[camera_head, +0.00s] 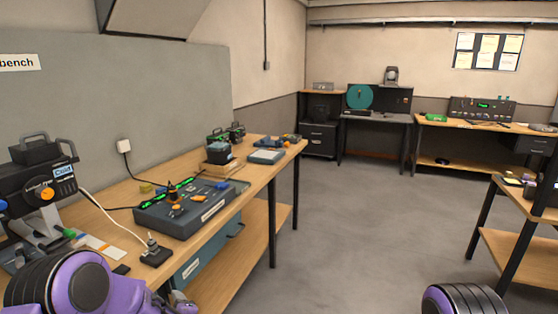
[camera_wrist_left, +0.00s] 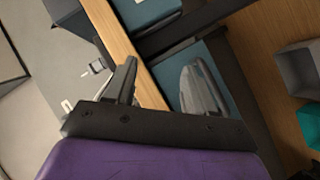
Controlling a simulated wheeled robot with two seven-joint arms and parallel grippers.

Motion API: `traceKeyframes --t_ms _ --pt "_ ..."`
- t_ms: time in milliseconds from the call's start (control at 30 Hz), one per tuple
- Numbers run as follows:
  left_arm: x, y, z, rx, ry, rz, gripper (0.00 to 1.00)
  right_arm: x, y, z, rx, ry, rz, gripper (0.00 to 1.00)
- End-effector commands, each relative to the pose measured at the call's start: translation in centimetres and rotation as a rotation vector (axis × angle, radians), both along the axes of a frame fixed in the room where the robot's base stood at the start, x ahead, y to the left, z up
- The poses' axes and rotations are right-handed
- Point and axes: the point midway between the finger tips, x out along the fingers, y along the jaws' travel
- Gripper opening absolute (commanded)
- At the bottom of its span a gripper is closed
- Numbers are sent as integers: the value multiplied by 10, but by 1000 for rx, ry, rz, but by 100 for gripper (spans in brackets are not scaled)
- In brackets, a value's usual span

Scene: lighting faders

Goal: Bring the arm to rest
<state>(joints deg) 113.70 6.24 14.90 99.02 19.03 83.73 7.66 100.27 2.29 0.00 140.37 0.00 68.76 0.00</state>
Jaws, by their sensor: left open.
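My left arm, purple and black, comes in at the bottom left of the head view. Its gripper (camera_head: 181,303) is at the bottom edge, in front of the workbench, mostly cut off. In the left wrist view the two dark fingers of the left gripper (camera_wrist_left: 160,90) stand apart with nothing between them. The dark fader console (camera_head: 215,208) sits on the wooden workbench (camera_head: 262,179), with green lights and orange and blue fader caps. It is apart from the gripper. A part of my right arm shows at the bottom right; its gripper is out of view.
A black lamp unit (camera_head: 30,190) stands at the left end of the workbench. A small black box with a plug (camera_head: 156,255) lies at the bench's front edge. A blue drawer (camera_head: 205,262) hangs below. Another wooden table (camera_head: 525,207) stands right; the grey floor (camera_head: 370,230) between is clear.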

Motion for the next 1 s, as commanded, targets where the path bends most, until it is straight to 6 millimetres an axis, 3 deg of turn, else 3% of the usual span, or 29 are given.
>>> traceKeyframes --t_ms 33,167,200,300,400,500,633,1000 --pt "-31 -6 -42 50 136 -101 55 0 0 -9 0 0 0 43" --pt "-121 -16 -120 145 463 -352 55 0 0 -21 0 0 0 43" --pt "-152 -17 -139 162 557 -422 55 0 0 -25 0 0 0 43" --pt "-235 -15 -177 182 781 -571 55 0 0 -35 0 0 0 43" --pt "-310 -8 -197 172 960 -665 55 0 0 -45 0 0 0 43" --pt "-362 3 -205 165 1081 -692 55 0 0 -54 0 0 0 43" --pt "-388 10 -220 168 1145 -690 55 0 0 -65 0 0 0 43" --pt "-389 10 -218 164 1147 -686 55 0 0 -62 0 0 0 43"
